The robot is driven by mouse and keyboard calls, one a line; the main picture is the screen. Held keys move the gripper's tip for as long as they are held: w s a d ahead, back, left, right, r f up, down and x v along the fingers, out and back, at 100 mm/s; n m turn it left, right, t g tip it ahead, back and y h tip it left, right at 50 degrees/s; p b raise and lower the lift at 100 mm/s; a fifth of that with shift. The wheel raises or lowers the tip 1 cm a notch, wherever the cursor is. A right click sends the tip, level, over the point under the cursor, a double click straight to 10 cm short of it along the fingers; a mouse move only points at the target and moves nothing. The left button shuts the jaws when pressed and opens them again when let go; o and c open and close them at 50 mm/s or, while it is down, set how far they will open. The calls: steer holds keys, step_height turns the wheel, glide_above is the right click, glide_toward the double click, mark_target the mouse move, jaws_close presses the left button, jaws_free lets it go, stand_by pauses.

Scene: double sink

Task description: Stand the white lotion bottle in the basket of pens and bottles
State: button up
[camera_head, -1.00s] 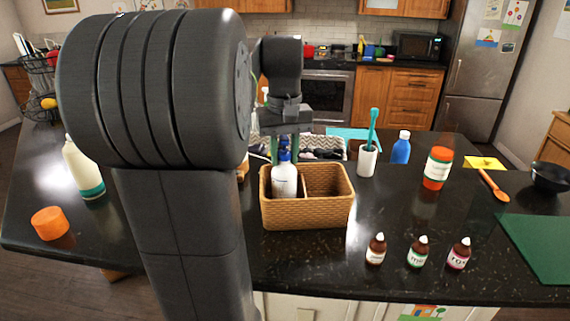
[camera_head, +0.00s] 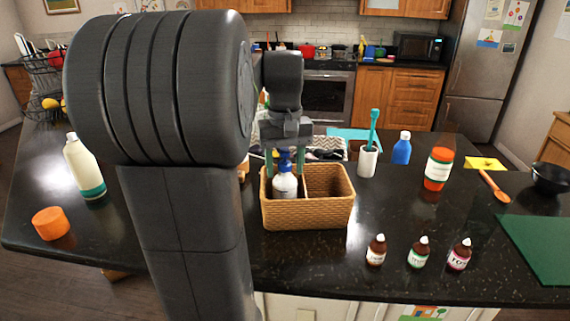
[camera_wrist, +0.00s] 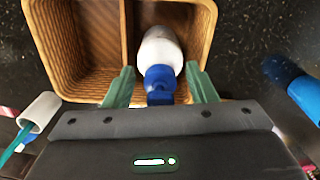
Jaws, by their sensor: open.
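The white lotion bottle (camera_head: 284,186) with a blue pump top is in the left compartment of the woven basket (camera_head: 308,214). It looks about upright, and its base is hidden by the basket's front wall. The bottle also shows in the wrist view (camera_wrist: 160,48), beside the divider of the basket (camera_wrist: 60,62). My gripper (camera_head: 285,168) is open above that compartment, with one green finger on each side of the blue top. In the wrist view my gripper (camera_wrist: 160,72) shows gaps between both fingers and the top. The right compartment looks empty.
A white cup with a toothbrush (camera_head: 367,162) and a blue bottle (camera_head: 401,148) stand right of the basket. Small brown bottles (camera_head: 418,253) stand at front right. A cream bottle (camera_head: 84,168) and an orange lid (camera_head: 50,223) are at left.

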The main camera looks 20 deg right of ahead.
step_height(320, 180, up, 12)
steer(key=shift+r, duration=0.1)
